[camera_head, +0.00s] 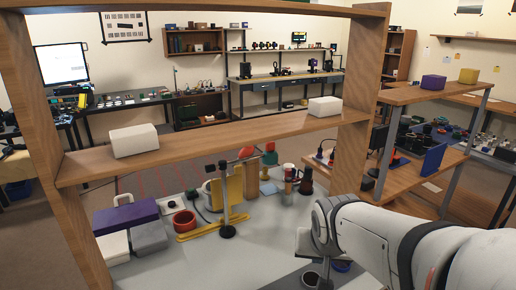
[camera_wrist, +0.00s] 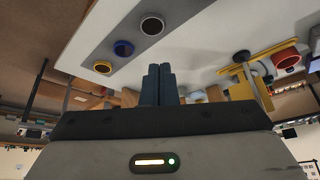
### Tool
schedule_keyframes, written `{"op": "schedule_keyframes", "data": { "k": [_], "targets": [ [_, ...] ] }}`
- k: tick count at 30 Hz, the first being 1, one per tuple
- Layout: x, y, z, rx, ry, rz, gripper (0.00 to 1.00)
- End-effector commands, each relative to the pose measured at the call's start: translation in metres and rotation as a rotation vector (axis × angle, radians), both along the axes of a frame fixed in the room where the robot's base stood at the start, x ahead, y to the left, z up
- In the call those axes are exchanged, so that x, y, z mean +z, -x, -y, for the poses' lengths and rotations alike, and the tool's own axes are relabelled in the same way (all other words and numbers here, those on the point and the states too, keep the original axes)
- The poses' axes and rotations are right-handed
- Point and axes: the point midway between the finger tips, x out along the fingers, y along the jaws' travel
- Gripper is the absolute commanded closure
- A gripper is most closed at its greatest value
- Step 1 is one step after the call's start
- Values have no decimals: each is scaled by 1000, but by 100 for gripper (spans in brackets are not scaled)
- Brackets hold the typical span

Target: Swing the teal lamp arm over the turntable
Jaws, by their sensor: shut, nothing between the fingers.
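My gripper (camera_wrist: 158,85) shows in the wrist view with its two dark fingers together and nothing between them. In the head view my pale arm reaches in from the right, and the fingertips cannot be made out. I cannot pick out the turntable with certainty.
A wooden frame with a shelf bearing two white boxes (camera_head: 134,140) crosses above the worktop. In the wrist view a grey strip holds dark, blue (camera_wrist: 123,48) and yellow round pieces.

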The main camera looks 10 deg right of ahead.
Motion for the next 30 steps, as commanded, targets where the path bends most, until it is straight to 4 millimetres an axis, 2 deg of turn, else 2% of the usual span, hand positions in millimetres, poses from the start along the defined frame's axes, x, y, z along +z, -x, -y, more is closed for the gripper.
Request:
{"op": "schedule_keyframes", "data": {
  "k": [1, 6, 12, 15, 19, 24, 30],
  "targets": [
    [6, -27, 11, -72, -14, 73, 100],
    [29, -119, 37, -276, -152, 382, 100],
    [52, -205, 46, -385, -483, 670, 100],
    [60, -236, 45, -399, -701, 753, 100],
    [66, -260, 38, -393, -989, 787, 100],
    [69, -272, 31, -372, -1261, 753, 100],
    [71, -273, 29, -360, -1379, 721, 100]
  ]
}}
